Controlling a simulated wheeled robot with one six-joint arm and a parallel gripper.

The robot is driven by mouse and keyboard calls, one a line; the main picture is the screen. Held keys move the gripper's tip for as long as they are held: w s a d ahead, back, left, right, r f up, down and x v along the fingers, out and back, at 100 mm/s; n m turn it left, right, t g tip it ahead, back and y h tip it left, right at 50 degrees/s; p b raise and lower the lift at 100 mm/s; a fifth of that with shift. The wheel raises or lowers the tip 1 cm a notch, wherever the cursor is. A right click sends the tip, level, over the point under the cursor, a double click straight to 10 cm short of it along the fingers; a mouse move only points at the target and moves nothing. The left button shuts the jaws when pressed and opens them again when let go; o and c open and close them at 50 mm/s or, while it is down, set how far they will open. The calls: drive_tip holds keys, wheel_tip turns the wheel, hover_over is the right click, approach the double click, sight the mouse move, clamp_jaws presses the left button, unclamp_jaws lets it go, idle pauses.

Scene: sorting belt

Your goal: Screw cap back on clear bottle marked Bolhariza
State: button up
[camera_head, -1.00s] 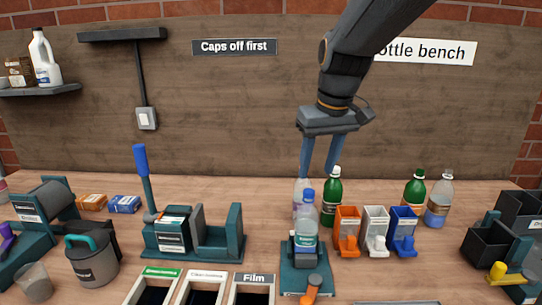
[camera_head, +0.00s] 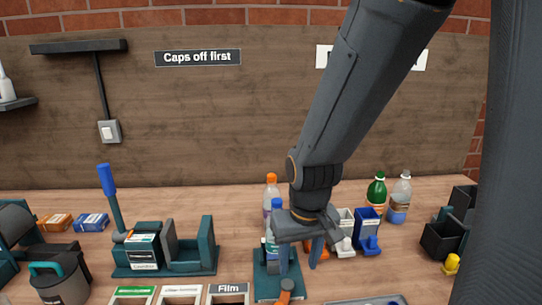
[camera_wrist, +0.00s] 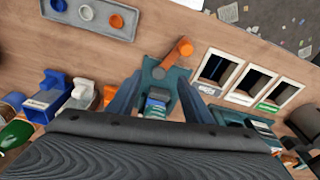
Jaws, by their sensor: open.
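A clear bottle (camera_head: 268,246) with a teal label stands upright in a teal holder (camera_head: 268,289) with an orange knob. A blue cap (camera_head: 277,204) shows at its top; I cannot tell whether it is screwed tight. The label is too small and covered to read. My gripper (camera_head: 298,266) is open, low at the holder, and in the head view hides part of the bottle. In the wrist view its fingers (camera_wrist: 157,100) point down either side of the holder, with a small part of the bottle between them.
A grey tray (camera_wrist: 75,23) holds blue, white and orange round pieces. An orange-capped bottle (camera_head: 271,190) stands behind the holder. White (camera_head: 345,228) and blue (camera_head: 367,232) bins, a green bottle (camera_head: 376,190) and another clear bottle (camera_head: 398,200) stand to the right.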

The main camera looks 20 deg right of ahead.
drive_tip(key=w+r+m+p, duration=0.2)
drive_tip(key=w+r+p, duration=0.1)
drive_tip(key=r, duration=0.4)
wheel_tip(320, 180, up, 7)
drive_tip(key=m+g, duration=0.1)
drive_tip(key=m, duration=1.1)
hover_over(279, 200)
drive_tip(key=shift+s+a+r, duration=0.1)
drive_tip(key=shift+s+r, duration=0.1)
drive_tip(key=shift+s, duration=0.2)
drive_tip(key=shift+w+r+m+g, duration=0.3)
drive_tip(key=shift+w+r+m, duration=0.15)
drive_tip(key=shift+m, duration=0.25)
drive_tip(key=shift+f+p, duration=1.35)
drive_tip(key=shift+f, duration=2.6)
drive_tip(key=c, duration=1.2)
drive_tip(key=shift+o, duration=0.2)
drive_tip(key=m+p, duration=0.1)
drive_tip(key=m, duration=0.2)
drive_tip(key=shift+r, duration=0.1)
drive_tip(key=shift+m+p, duration=0.3)
drive_tip(key=shift+m, duration=0.9)
